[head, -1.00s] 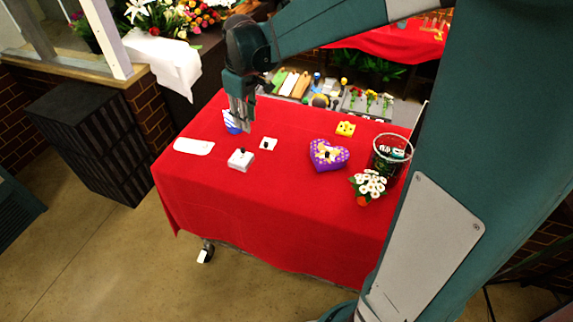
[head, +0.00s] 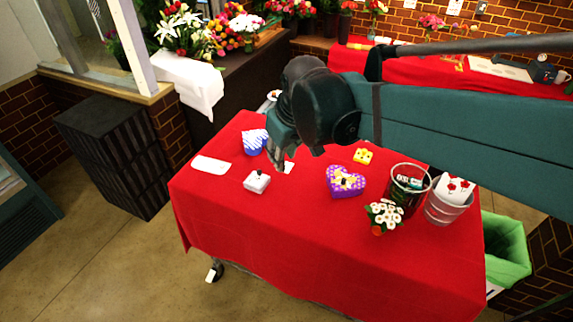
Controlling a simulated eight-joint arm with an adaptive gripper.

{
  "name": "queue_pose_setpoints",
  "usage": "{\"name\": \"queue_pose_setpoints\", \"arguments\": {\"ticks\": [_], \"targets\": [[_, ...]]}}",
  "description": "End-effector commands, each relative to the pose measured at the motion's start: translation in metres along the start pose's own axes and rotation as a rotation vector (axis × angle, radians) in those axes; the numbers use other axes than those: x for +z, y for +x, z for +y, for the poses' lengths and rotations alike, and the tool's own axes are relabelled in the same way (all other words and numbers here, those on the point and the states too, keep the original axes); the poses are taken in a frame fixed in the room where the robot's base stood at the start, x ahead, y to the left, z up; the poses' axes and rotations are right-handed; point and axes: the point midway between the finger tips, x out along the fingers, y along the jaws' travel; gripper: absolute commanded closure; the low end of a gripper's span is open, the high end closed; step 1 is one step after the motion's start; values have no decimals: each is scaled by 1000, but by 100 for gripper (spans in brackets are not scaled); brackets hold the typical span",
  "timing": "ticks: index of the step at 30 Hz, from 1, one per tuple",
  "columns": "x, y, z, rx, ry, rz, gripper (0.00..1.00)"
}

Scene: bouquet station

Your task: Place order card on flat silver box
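A small flat white card (head: 289,169), likely the order card, lies on the red table, partly hidden by my gripper. The small pale silver-grey box (head: 256,182) with a dark knob on top sits just in front and left of it. A larger flat white sheet (head: 211,165) lies near the table's left edge. My gripper (head: 279,164) points down at the card, close to it in the picture. Its fingers are small and dark here, so I cannot tell their opening or any contact with the card.
A blue-and-white striped item (head: 254,142) stands left of my gripper. A purple heart box (head: 345,182), a yellow box (head: 363,156), white flowers (head: 384,215), a dark wire basket (head: 409,185) and a metal bucket (head: 447,208) occupy the right. The front of the red table (head: 310,250) is clear.

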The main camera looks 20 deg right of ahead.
Motion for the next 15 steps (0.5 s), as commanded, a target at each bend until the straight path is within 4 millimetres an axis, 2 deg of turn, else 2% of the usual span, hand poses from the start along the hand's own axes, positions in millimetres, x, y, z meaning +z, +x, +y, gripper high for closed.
{"name": "queue_pose_setpoints", "arguments": {"ticks": [15], "targets": [[70,-28,-18,27,162,124,76]]}}
